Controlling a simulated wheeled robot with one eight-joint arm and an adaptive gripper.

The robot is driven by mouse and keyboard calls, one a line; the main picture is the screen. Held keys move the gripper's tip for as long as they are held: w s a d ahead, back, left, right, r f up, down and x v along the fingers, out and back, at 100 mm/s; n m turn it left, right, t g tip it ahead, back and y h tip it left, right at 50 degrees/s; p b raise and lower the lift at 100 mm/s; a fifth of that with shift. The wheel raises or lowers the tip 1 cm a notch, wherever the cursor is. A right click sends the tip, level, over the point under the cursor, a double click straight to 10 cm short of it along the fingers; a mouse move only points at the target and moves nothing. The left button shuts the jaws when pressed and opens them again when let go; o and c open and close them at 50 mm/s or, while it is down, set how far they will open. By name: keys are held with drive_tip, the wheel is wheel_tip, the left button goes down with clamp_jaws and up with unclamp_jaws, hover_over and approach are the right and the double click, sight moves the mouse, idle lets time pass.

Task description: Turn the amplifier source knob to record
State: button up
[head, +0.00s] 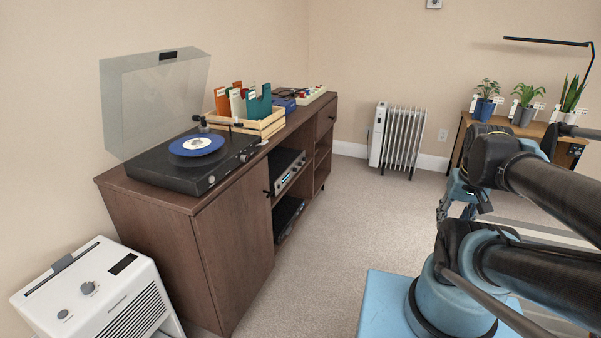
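The amplifier (289,172) is a dark box with a silver front in the upper open shelf of the brown cabinet. Its front shows a small lit display and small controls, seen at a steep angle. I cannot tell which is the source knob or where it points. My gripper (446,207) hangs at the right of the head view, beside my blue and black arm, well away from the cabinet. Its fingers are small and partly hidden, so I cannot tell whether they are open or shut. Nothing visible is held in it.
A turntable (180,167) with its lid raised and a record crate (262,124) stand on the cabinet (232,240). Another dark device (286,216) sits in the lower shelf. A white appliance (95,290) stands front left, a radiator (398,140) behind. The carpet between is clear.

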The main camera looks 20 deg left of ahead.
drive_tip(key=w+a+r+m+y, duration=0.2)
drive_tip(key=w+a+r, duration=0.25)
drive_tip(key=w, duration=0.45)
drive_tip(key=w+a+r+m+y, duration=0.1)
drive_tip(key=w+a+r+m, duration=0.15)
drive_tip(key=w+a, duration=0.4)
drive_tip(key=w+a+f+m+y, duration=0.1)
drive_tip(key=w+a+m+y, duration=0.1)
drive_tip(key=w+a, duration=0.5)
drive_tip(key=w+a+f+m+y, duration=0.1)
drive_tip(key=w+a+m+y, duration=0.15)
drive_tip(key=w, duration=0.75)
drive_tip(key=w+a+f+m+y, duration=0.1)
drive_tip(key=w+a+f+m, duration=0.1)
drive_tip(key=w+a, duration=0.55)
drive_tip(key=m+g+y, duration=0.1)
drive_tip(key=m+y, duration=0.4)
drive_tip(key=m, duration=0.2)
approach(295, 170)
drive_tip(key=w+x, duration=0.1)
drive_tip(key=x, duration=0.6)
drive_tip(key=shift+f, duration=0.25)
drive_tip(key=shift+d, duration=0.1)
drive_tip(key=shift+c, duration=0.6)
clamp_jaws()
